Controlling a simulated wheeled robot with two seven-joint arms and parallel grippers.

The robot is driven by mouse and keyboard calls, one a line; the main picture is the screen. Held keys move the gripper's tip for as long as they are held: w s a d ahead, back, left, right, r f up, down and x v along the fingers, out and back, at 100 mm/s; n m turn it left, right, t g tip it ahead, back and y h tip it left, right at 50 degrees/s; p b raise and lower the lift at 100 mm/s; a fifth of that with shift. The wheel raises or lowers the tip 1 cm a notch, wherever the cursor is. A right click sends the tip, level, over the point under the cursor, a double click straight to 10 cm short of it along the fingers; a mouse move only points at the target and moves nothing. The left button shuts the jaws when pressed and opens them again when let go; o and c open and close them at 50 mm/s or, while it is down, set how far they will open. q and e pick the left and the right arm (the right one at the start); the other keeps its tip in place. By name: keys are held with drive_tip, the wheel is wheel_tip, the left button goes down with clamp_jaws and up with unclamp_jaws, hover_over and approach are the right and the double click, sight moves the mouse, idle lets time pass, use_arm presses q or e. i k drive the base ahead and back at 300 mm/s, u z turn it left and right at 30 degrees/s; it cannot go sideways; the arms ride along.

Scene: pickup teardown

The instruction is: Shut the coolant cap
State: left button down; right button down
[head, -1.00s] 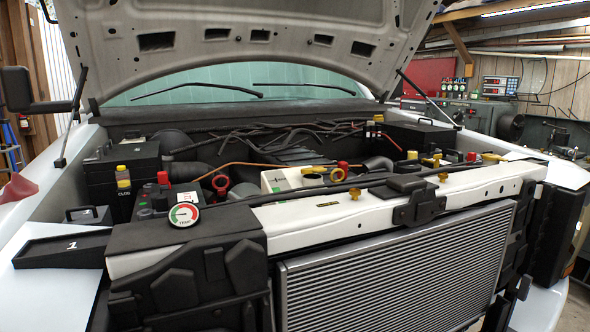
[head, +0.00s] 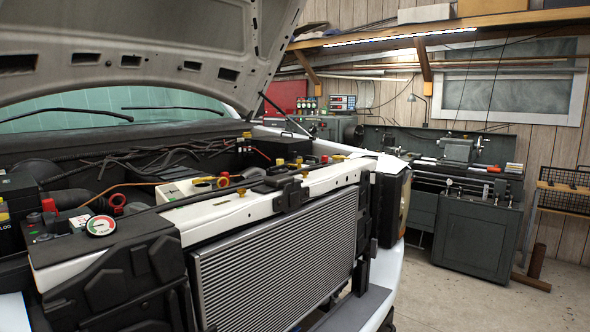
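The open engine bay of a pickup lies at the left of the head view. A white tank (head: 183,191) sits in it behind the front crossmember. Neither of my grippers is in view.
The raised hood (head: 130,50) hangs over the bay. The radiator (head: 275,262) and white crossmember (head: 250,205) form the truck's front. A round gauge (head: 100,226) sits at the front left. A lathe (head: 470,170) stands at the right, with bare floor (head: 445,300) before it.

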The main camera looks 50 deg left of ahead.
sight(205, 179)
drive_tip(key=z, duration=0.4)
drive_tip(key=i, duration=0.45)
drive_tip(key=u, duration=2.5)
